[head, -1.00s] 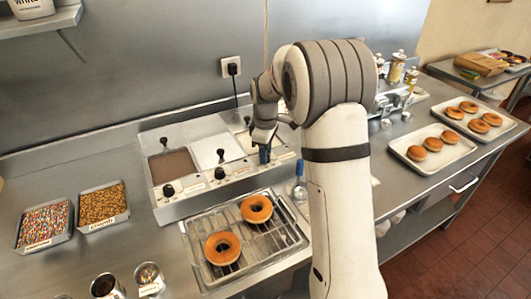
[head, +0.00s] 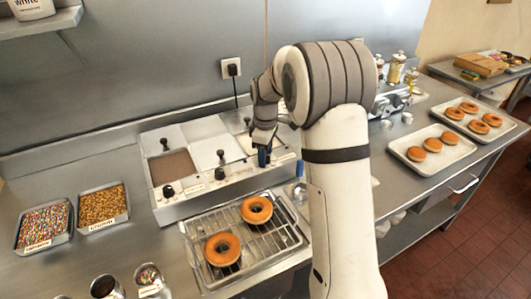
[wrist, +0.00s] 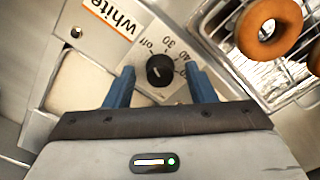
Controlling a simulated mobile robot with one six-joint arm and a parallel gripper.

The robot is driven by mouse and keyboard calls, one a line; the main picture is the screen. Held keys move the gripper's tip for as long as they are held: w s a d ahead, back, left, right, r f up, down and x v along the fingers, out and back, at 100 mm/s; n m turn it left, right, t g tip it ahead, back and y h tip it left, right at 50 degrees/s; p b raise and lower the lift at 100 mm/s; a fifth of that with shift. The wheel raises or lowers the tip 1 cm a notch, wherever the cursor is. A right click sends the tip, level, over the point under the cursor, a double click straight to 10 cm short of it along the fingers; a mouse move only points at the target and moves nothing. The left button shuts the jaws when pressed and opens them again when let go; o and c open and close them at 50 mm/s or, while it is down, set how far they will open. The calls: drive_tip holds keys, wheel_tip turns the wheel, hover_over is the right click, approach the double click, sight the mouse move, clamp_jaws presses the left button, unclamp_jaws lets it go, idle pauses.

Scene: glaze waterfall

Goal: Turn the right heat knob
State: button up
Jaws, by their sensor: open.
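The right heat knob (wrist: 160,70) is black and round, on a pale dial plate marked "off", 30 and 40, next to an orange-edged "white" label (wrist: 112,16). My gripper (wrist: 160,76) is open, its blue fingers on either side of the knob, with gaps to both sides. Whether the tips are level with the knob is hard to tell. In the head view my gripper (head: 263,157) is at the right end of the warmer's front panel and hides that knob. The warmer (head: 190,209) also has a middle knob (head: 219,173) and a left knob (head: 168,190).
Topping trays (head: 103,206) stand to the left. A tray of donuts (head: 458,155) is at the right. My arm hides part of the counter.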

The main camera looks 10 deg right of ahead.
wheel_tip(320, 180, up, 8)
drive_tip(key=shift+f+b, duration=0.1)
drive_tip(key=shift+b, duration=0.3)
drive_tip(key=s+d+m+t, duration=0.1)
drive_tip(key=s+m+t, duration=0.2)
drive_tip(key=s+m, duration=0.9)
drive_tip(key=s, duration=1.8)
drive_tip(key=shift+s+d+r, duration=0.4)
